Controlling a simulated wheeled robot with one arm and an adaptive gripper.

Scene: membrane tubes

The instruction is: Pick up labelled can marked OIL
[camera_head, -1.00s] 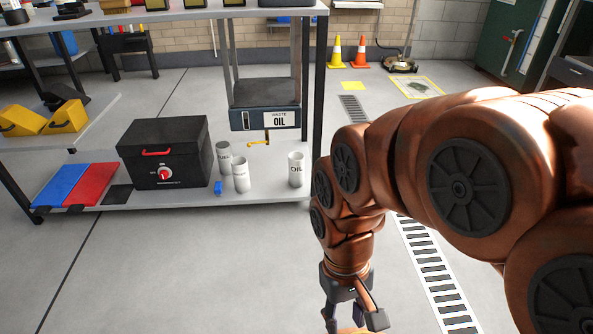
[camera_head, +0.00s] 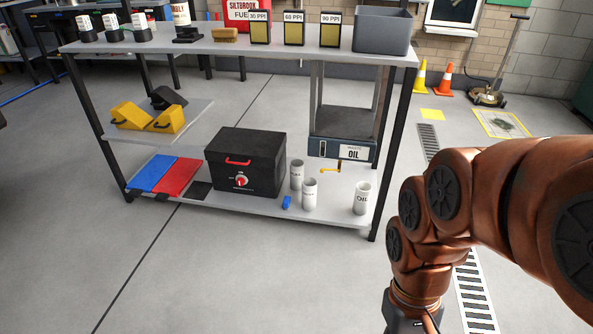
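The can marked OIL (camera_head: 361,198) is a white open-topped cylinder. It stands upright on the lower shelf of the bench, near its right front leg. Two more white cans stand to its left: one at the back (camera_head: 297,175) and one in front (camera_head: 309,194), and their labels are too small to read surely. My arm reaches in from the right, with its wrist right of and nearer than the OIL can. My gripper's fingers are below the bottom edge of the picture, apart from the can.
A black box with a red handle (camera_head: 246,163) and a small blue item (camera_head: 287,202) share the lower shelf (camera_head: 330,216). The bench's black right leg (camera_head: 391,160) stands beside the OIL can. Floor in front is clear.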

